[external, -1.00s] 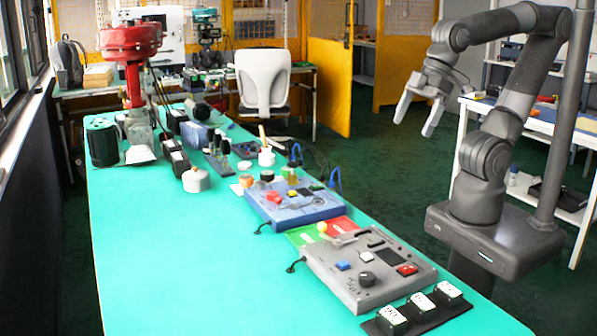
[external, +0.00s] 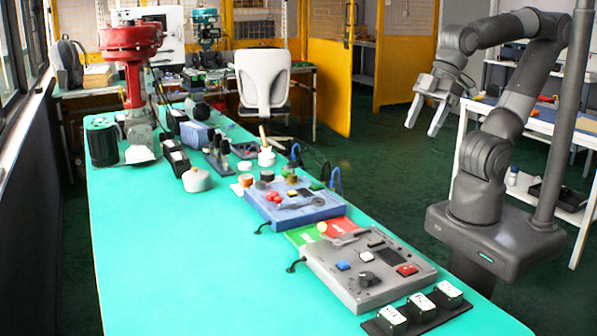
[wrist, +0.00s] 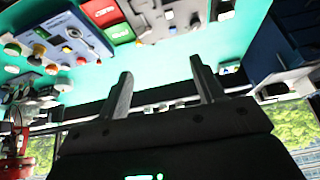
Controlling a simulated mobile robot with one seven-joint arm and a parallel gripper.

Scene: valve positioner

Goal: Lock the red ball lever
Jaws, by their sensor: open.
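A blue control box (external: 283,220) lies on the green bench. A red ball (external: 273,198) sits on its top, beside a grey lever (external: 312,203); I cannot tell how the two join or whether the lever is locked. A grey control box (external: 340,283) in front has a lever with a pale yellow ball (external: 322,228). My gripper (external: 420,129) is open and empty in the air, right of the bench and well apart from both boxes. In the wrist view the open fingers (wrist: 160,72) hold nothing, and the blue box (wrist: 62,22) shows at upper left.
A green and red card (external: 335,228) lies between the boxes. Several small black blocks (external: 420,305) stand in front. A white pot (external: 196,180) and a red valve actuator (external: 130,40) stand on the left. The bench's front left (external: 180,270) is clear.

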